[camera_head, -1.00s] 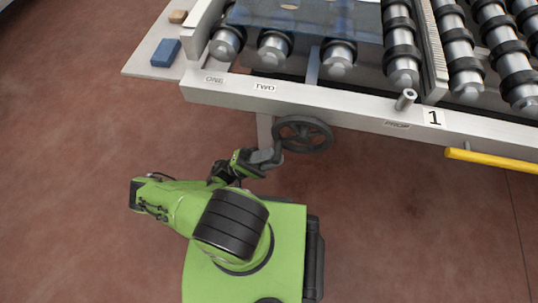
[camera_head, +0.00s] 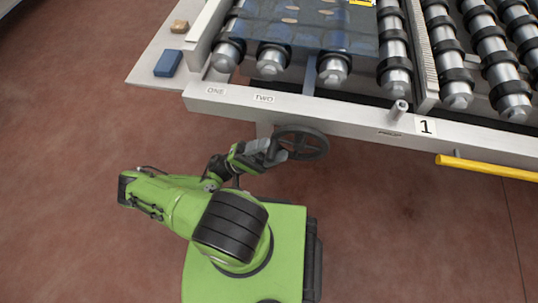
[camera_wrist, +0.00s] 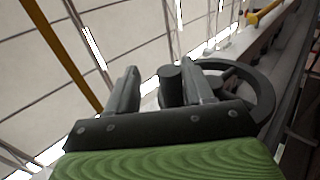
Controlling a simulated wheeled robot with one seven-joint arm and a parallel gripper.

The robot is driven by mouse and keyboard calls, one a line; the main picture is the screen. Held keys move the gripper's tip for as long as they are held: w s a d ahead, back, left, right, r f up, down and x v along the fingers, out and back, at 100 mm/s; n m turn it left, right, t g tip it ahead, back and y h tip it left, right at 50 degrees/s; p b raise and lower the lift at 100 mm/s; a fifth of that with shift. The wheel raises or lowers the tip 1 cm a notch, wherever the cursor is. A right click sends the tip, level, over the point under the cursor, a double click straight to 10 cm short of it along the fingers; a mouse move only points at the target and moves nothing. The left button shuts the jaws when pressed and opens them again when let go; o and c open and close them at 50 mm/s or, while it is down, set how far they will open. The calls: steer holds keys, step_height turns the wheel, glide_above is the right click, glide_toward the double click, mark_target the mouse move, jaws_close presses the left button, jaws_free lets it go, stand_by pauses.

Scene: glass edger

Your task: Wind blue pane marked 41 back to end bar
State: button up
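The blue pane (camera_head: 310,32) lies flat on the rollers at the top of the head view and runs out of the frame. A yellow label (camera_head: 361,2) is cut off at the top edge; I cannot read its number. A dark handwheel (camera_head: 314,146) sits below the front rail. My gripper (camera_head: 272,148) is at the left side of the handwheel. In the wrist view, the fingers of my gripper (camera_wrist: 162,88) are apart, with the dark crank handle (camera_wrist: 171,86) between them, nearer the right finger. A gap shows beside the left finger. I cannot tell which part is the end bar.
The pale front rail (camera_head: 330,117) carries labels ONE, TWO and 1. A short metal peg (camera_head: 398,109) stands on it. A yellow bar (camera_head: 485,167) sticks out at the right. A blue block (camera_head: 168,63) and a tan block (camera_head: 179,26) lie on the left shelf. The red floor in front is clear.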

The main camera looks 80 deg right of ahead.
step_height(320, 180, up, 3)
steer(key=shift+f, duration=0.1)
stand_by(0.4)
